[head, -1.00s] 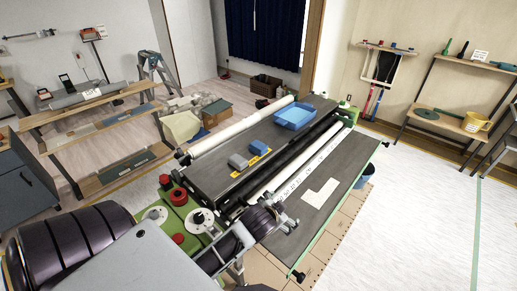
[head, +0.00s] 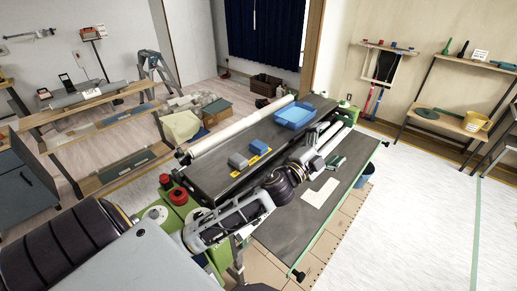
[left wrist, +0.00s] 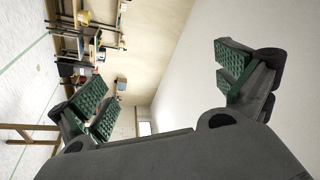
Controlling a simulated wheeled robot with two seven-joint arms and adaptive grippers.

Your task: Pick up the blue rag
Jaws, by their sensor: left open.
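The blue rag (head: 259,147), a small folded block, lies on the dark top of the pasting machine (head: 215,178), beside a grey block (head: 238,161) and a yellow label strip. My left gripper (head: 331,150) is to the right of the rag, over the machine's rollers and right-hand board, apart from the rag. In the left wrist view, its green-padded fingers (left wrist: 163,88) are spread wide with nothing between them. The rag does not show in that view. My right gripper is in neither view.
A blue tray (head: 295,116) sits on the machine top behind the rag. A white roller (head: 235,133) runs along the far left edge. A pale L-shaped sheet (head: 320,192) lies on the right board (head: 290,228). Red knobs (head: 178,196) stand at the near end.

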